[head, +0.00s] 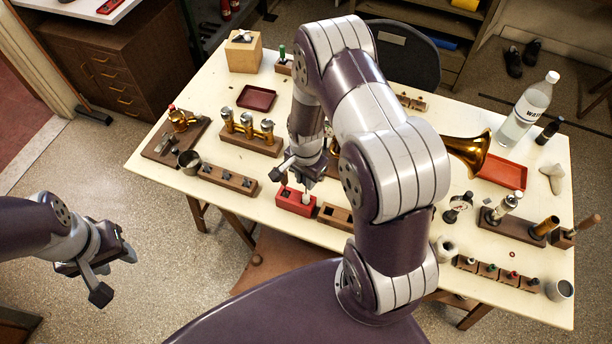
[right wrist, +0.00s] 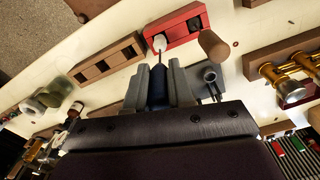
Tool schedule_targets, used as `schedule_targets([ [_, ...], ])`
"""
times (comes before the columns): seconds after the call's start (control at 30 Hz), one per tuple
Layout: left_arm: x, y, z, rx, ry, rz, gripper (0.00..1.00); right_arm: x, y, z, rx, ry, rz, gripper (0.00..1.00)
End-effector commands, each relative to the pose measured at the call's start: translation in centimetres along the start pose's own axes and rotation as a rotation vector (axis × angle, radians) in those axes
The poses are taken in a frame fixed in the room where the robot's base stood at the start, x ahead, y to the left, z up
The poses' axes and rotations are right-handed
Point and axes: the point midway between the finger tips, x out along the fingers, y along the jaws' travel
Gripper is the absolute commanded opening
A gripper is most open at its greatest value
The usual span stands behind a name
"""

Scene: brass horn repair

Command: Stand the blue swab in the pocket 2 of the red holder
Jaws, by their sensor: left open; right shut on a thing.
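The red holder (head: 290,206) lies near the table's front edge; it also shows at the top of the right wrist view (right wrist: 178,24), with a dark pocket near its right end there. My right gripper (right wrist: 157,92) is shut on the blue swab (right wrist: 158,88), whose dark blue handle sits between the fingers. Its white tip points at the holder's left end in that view; I cannot tell whether it is inside a pocket. In the head view my right gripper (head: 303,178) is just above the holder. My left gripper (head: 98,268) is open and empty, off the table at left.
A brown wooden holder with two pockets (right wrist: 108,58) lies beside the red one. A wooden cylinder (right wrist: 213,45) stands close to the red holder and my right finger. A dark strip block (head: 228,178), a brass valve stand (head: 248,142) and a red tray (head: 503,171) are on the table.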

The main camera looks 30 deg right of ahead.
Motion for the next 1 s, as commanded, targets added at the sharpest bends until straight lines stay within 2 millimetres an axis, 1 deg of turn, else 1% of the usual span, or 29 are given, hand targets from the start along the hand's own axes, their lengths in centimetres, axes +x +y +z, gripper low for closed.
schedule_targets([
  [1.0,2.4,0.0,0.3,0.0,0.0,0.0,0.43,3.2,0.0,0.0,0.0,0.0,0.0,0.0],
])
